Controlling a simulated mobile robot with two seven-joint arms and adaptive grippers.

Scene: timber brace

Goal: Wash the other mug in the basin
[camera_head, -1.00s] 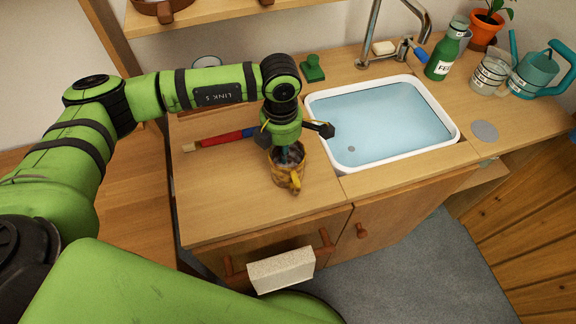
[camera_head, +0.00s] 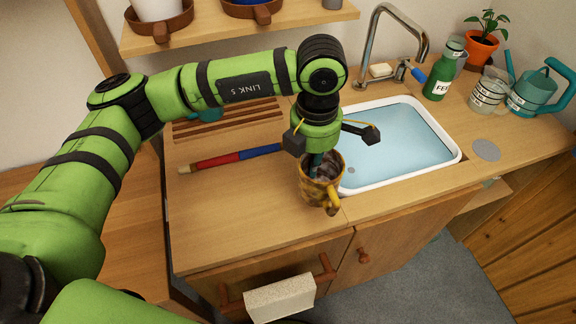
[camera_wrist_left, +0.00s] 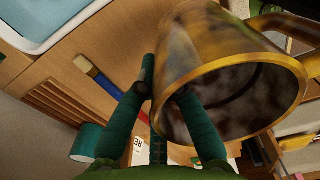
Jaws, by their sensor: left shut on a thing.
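A yellow-brown mug (camera_head: 316,192) with dark smudges inside hangs upright from my left gripper (camera_head: 320,160). The fingers are shut on its wall, and it appears raised above the counter just left of the basin's near-left corner. In the left wrist view the mug (camera_wrist_left: 225,80) fills the right side, with the gripper (camera_wrist_left: 165,92) at its rim. The white-rimmed basin (camera_head: 459,156) holds light blue water; its left part is hidden behind my gripper. The basin corner (camera_wrist_left: 40,45) shows at top left in the wrist view. My right gripper is not in view.
A red and blue stick (camera_head: 222,159) lies left on the counter. Behind it a slatted rack (camera_head: 235,122) holds a teal cup-like thing (camera_head: 205,114), partly hidden by my arm. Tap (camera_head: 368,45), soap (camera_head: 381,70), green bottle (camera_head: 443,72), glass jars and watering can (camera_head: 533,92) stand behind and right.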

